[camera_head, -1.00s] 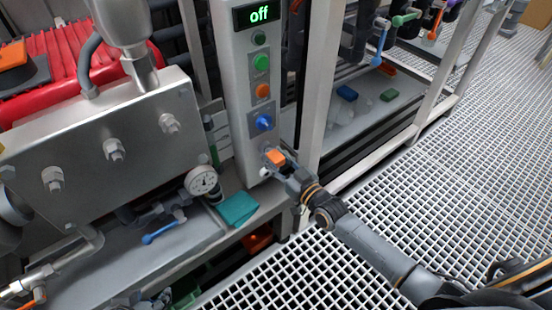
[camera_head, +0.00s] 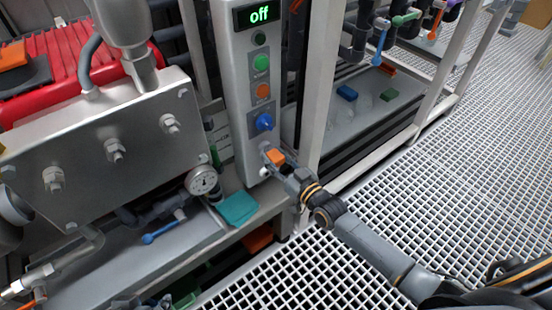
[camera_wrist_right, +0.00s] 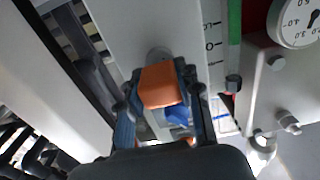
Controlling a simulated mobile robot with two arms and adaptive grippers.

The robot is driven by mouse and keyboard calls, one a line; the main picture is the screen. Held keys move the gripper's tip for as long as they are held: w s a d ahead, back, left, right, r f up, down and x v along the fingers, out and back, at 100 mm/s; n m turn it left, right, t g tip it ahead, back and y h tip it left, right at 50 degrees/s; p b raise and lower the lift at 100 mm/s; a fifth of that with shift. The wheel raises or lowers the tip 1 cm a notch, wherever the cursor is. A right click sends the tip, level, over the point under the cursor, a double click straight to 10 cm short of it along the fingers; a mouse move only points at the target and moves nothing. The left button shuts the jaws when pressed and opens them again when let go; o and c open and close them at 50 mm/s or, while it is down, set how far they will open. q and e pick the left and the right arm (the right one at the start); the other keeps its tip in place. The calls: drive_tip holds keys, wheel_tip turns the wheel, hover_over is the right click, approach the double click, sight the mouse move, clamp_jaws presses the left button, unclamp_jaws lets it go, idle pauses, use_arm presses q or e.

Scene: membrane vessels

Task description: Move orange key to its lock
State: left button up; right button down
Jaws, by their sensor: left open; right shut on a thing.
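The orange key (camera_head: 275,157) is held between the fingers of my right gripper (camera_head: 278,163), low on the front of the grey control panel (camera_head: 237,110). In the right wrist view the orange key (camera_wrist_right: 162,86) sits between both fingers, with a grey round fitting (camera_wrist_right: 158,55) on the panel just beyond it. I cannot tell whether the key is in that fitting or only against it. A blue key or knob (camera_head: 264,122) is above it on the panel. My left gripper (camera_head: 150,302) shows only partly at the bottom edge, apart from the panel.
The panel display (camera_head: 258,14) reads "off", above green (camera_head: 261,62) and orange (camera_head: 263,91) buttons. A pressure gauge (camera_head: 202,180) and teal cloth-like item (camera_head: 238,208) are left of the gripper. A white post (camera_head: 322,80) stands close right. Grating floor (camera_head: 450,190) is clear.

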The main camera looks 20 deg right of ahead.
use_arm(q)
drive_tip(key=shift+w+d, duration=0.1)
use_arm(e)
drive_tip(key=shift+w, duration=0.1)
use_arm(q)
drive_tip(key=shift+w+d+r+t, duration=0.2)
drive_tip(key=shift+w+r+t, duration=0.1)
drive_tip(key=shift+w, duration=0.15)
use_arm(e)
drive_tip(key=shift+w+a, duration=0.15)
drive_tip(key=shift+w, duration=0.05)
use_arm(q)
drive_tip(key=shift+w, duration=0.2)
use_arm(e)
drive_tip(key=shift+w, duration=0.15)
drive_tip(key=c, duration=0.8)
unclamp_jaws()
drive_tip(key=v, duration=1.2)
